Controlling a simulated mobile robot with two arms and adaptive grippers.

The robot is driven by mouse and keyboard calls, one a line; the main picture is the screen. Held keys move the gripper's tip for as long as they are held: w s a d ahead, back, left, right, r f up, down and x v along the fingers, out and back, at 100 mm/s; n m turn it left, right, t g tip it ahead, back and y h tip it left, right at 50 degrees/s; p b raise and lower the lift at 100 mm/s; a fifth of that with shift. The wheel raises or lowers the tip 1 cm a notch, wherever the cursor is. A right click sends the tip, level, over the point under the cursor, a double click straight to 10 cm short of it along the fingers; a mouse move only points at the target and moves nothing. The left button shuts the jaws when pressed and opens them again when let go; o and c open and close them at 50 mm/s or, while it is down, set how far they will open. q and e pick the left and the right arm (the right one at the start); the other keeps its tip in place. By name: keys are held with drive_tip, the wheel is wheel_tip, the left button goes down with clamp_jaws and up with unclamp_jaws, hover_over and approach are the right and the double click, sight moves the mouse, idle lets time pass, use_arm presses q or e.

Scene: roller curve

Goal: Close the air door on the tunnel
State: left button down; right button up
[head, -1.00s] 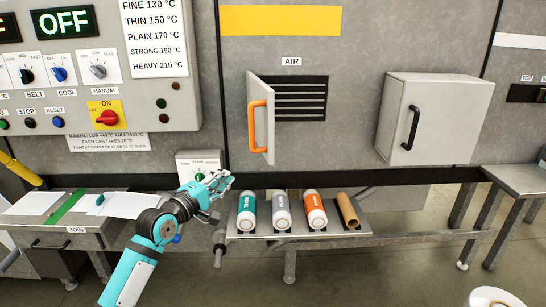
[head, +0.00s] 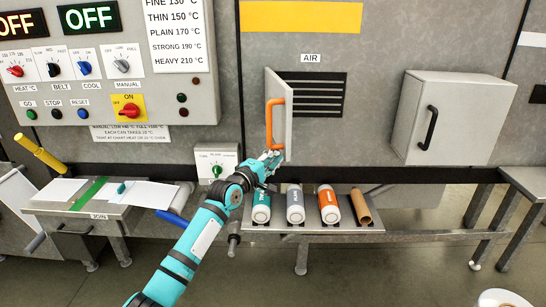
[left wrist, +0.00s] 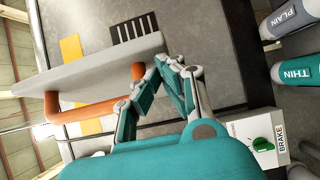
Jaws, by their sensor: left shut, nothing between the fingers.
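The air door (head: 287,100) is a grey panel standing open, swung out from the wall beside the black slatted vent (head: 318,94) under the AIR label. Its orange handle (head: 269,124) is on the panel's left face. My left gripper (head: 273,160) is at the door's lower edge, below the handle, with its fingers shut and empty. In the left wrist view the fingertips (left wrist: 163,64) are close to the edge of the door panel (left wrist: 90,70); I cannot tell whether they touch. The orange handle (left wrist: 80,112) shows left of the fingers. My right gripper is not in view.
A shelf (head: 345,229) below the door holds several rolls, including an orange one (head: 328,205). A closed grey box door (head: 455,120) with a black handle is at the right. A small brake panel (head: 217,162) and a side table (head: 50,212) are at the left.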

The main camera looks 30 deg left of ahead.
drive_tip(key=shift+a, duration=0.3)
